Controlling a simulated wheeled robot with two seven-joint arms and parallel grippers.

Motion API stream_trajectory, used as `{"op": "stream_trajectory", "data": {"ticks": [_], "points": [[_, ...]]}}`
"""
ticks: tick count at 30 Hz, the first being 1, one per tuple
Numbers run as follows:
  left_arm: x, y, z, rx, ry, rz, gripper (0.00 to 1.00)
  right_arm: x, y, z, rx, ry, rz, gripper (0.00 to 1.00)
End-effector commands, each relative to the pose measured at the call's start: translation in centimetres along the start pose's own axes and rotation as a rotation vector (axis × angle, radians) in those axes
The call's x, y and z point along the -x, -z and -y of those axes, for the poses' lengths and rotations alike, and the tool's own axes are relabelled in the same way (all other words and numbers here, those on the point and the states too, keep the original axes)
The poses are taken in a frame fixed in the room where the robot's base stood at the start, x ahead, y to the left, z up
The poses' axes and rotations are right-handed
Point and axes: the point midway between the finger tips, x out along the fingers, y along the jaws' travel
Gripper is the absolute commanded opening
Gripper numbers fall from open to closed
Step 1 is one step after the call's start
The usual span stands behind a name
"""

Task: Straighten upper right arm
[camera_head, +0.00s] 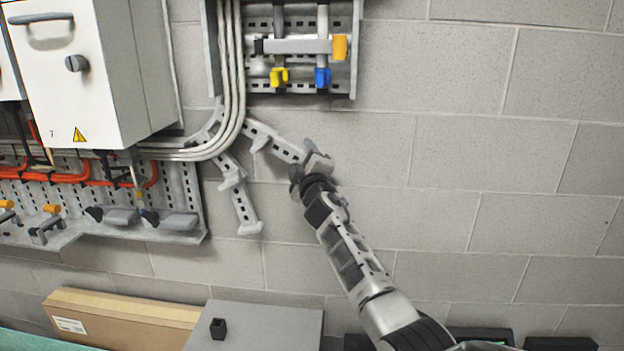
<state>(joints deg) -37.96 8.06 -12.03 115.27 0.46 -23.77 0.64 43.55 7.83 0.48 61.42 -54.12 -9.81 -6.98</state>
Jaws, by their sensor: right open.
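A grey perforated bracket arm (272,140) sticks out to the right from beside the bent cables on the block wall. It slopes down to the right, and its outer end is at my right gripper. My right gripper (307,165) is open at that outer end. The fingers partly hide the end, and I cannot tell whether they touch it. A second perforated arm (243,204) hangs below, slanting down to the right. My left gripper is not in view.
A white cabinet (72,105) and a perforated tray (188,186) with orange cables are at left. A panel (343,72) with yellow and blue clips is above. A cardboard box (125,312) and grey surface (270,325) lie below. The wall at right is clear.

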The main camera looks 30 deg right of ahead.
Motion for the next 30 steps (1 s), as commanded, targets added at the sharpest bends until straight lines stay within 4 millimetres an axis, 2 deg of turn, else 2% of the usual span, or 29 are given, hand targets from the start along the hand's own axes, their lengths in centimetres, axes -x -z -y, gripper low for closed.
{"op": "stream_trajectory", "data": {"ticks": [2,7,18,24,30], "points": [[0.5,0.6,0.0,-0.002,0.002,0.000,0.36,1.2,0.1,-0.2,0.002,0.002,-0.001,0.59],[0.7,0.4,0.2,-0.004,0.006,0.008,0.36,4.6,0.1,-0.1,0.002,0.004,-0.003,0.59],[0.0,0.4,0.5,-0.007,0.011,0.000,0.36,12.2,0.0,0.1,0.003,0.003,-0.002,0.59],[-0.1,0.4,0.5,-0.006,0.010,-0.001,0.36,14.4,0.0,0.0,0.002,0.002,-0.002,0.59],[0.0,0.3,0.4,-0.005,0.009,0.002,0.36,14.8,0.0,-0.1,0.003,0.002,-0.001,0.59]]}}
